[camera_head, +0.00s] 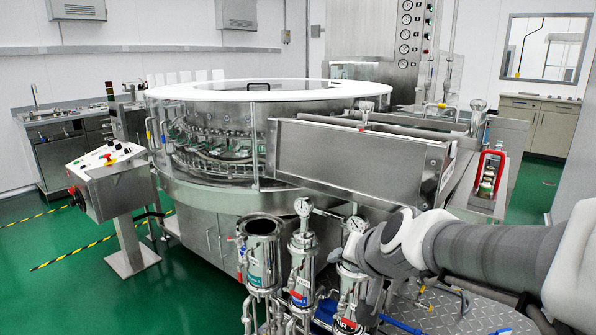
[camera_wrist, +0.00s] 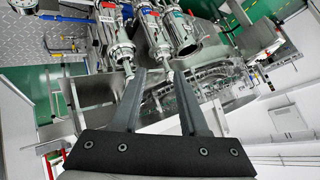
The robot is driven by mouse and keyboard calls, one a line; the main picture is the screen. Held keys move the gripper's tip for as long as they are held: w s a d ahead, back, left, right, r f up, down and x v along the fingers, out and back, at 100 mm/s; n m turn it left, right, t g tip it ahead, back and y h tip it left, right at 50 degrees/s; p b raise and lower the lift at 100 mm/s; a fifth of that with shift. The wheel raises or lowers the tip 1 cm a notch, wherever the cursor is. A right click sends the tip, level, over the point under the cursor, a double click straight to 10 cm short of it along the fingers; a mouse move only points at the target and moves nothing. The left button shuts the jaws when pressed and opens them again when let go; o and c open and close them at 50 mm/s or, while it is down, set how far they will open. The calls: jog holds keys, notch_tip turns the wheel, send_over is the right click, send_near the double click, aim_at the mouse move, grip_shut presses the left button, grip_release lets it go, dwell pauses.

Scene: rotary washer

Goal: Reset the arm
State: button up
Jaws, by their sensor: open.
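My arm (camera_head: 490,250) reaches in from the right edge of the head view, in front of the washer. Its far end is at the steel filter housings, and the fingers are hard to make out there. In the wrist view my gripper (camera_wrist: 157,88) shows two grey fingers spread apart with nothing between them. Beyond the fingertips are the filter housings (camera_wrist: 160,40) and the washer, seen turned over. I cannot tell how far the fingertips are from the housings.
The round rotary washer (camera_head: 215,130) stands at the centre, with a steel guard box (camera_head: 350,160) on its right. Several filter housings with gauges (camera_head: 303,255) stand in front. A control panel (camera_head: 105,165) is at left. The green floor (camera_head: 60,290) at front left is clear.

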jog(key=s+d+n+g+h, duration=0.1)
jog(key=s+d+n+g, duration=0.1)
jog(key=s, duration=0.7)
jog(key=s+d+n+g+h, duration=0.1)
jog(key=s+d+n+g, duration=0.15)
jog(key=s, duration=0.75)
notch_tip(320, 180, up, 18)
jog(key=p, duration=1.8)
jog(key=shift+d+f+m+t, duration=0.15)
jog(key=shift+d+m+t, duration=0.2)
jog(key=shift+d, duration=0.1)
